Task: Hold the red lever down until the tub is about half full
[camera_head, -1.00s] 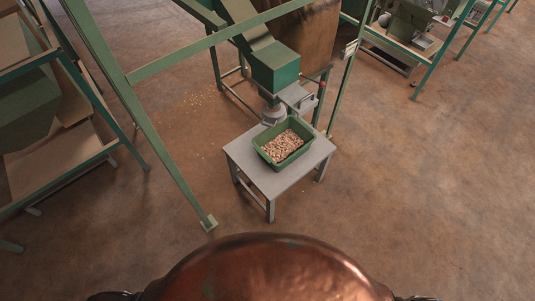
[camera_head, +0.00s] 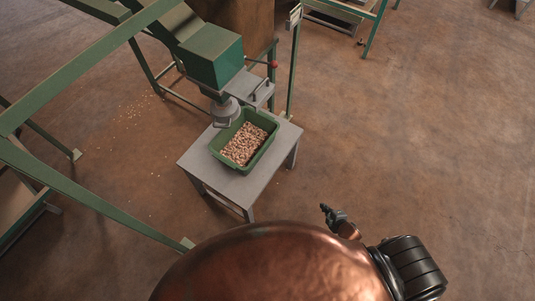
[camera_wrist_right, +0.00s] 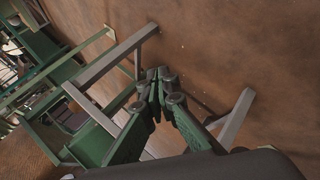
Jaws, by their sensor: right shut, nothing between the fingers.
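The red lever (camera_head: 273,64) is a small red knob on the right side of the hopper outlet (camera_head: 226,110). Its arm is raised roughly level. The green tub (camera_head: 226,164) stands on a grey table (camera_head: 191,160) below and beside the outlet. Pale brown nuts (camera_head: 243,146) cover its floor, with bare wall showing above them. My right gripper (camera_head: 324,208) is shut and empty, low and right of the table, well apart from the lever. In the right wrist view its fingertips (camera_wrist_right: 162,76) meet, with grey legs behind. My left gripper is out of view.
A green hopper box (camera_head: 211,55) and chute sit above the outlet. A green post (camera_head: 293,65) stands right of the lever. Green frame beams (camera_head: 95,205) cross the left. Spilled nuts (camera_head: 135,113) lie on the floor. The floor at right is clear.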

